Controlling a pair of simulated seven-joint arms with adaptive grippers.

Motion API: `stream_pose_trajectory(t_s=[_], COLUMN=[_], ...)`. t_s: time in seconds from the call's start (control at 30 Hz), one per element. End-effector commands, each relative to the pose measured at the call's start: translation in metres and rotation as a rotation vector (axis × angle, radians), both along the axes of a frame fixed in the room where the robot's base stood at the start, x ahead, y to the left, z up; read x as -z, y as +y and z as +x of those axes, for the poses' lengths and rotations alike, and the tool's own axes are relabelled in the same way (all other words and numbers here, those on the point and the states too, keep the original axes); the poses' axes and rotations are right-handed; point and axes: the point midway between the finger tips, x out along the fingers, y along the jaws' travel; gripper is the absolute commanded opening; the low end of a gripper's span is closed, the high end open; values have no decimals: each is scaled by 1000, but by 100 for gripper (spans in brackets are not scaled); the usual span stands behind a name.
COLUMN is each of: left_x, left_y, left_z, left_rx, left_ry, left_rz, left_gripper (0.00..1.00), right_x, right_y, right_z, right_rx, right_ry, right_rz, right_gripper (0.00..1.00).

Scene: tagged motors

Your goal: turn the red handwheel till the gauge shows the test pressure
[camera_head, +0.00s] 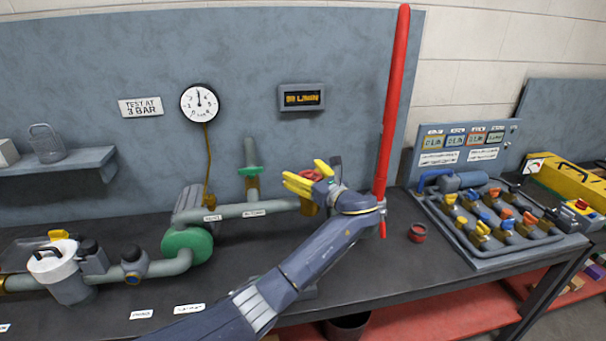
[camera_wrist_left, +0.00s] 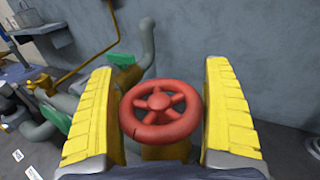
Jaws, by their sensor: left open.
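The red handwheel (camera_wrist_left: 160,103) sits between the two yellow fingers of my left gripper (camera_wrist_left: 160,120) in the left wrist view. There is a gap between the wheel rim and the fingers, so the gripper is open around it. In the head view the handwheel (camera_head: 311,175) shows only partly behind my left gripper (camera_head: 312,178). The round white gauge (camera_head: 199,103) hangs on the grey panel, its dark needle pointing about straight up. A sign (camera_head: 141,107) beside it reads "TEST AT 3 BAR". My right gripper is not in view.
A tall red bar (camera_head: 392,105) stands just right of my left gripper. A green pump-like part (camera_head: 187,244) and grey pipe lie to its left. A small red cup-like part (camera_head: 417,233) stands on the bench. A tray of tagged valves (camera_head: 495,220) is at the right.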

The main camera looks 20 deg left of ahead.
Motion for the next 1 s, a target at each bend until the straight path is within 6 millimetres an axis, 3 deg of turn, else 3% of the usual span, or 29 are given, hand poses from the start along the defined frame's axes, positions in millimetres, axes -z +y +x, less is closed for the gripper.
stream_pose_trajectory(t_s=[0.27,0.7,1.0], left_x=[1,1,1], left_y=[-11,-71,-95], left_z=[-7,-47,-64], left_rx=[2,3,0], left_ry=[0,1,1], left_rz=[-1,-3,0], left_gripper=[84,84,84], right_x=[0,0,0], right_y=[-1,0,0], right_z=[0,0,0], right_rx=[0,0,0], right_ry=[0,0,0], right_rz=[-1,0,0], right_gripper=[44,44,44])
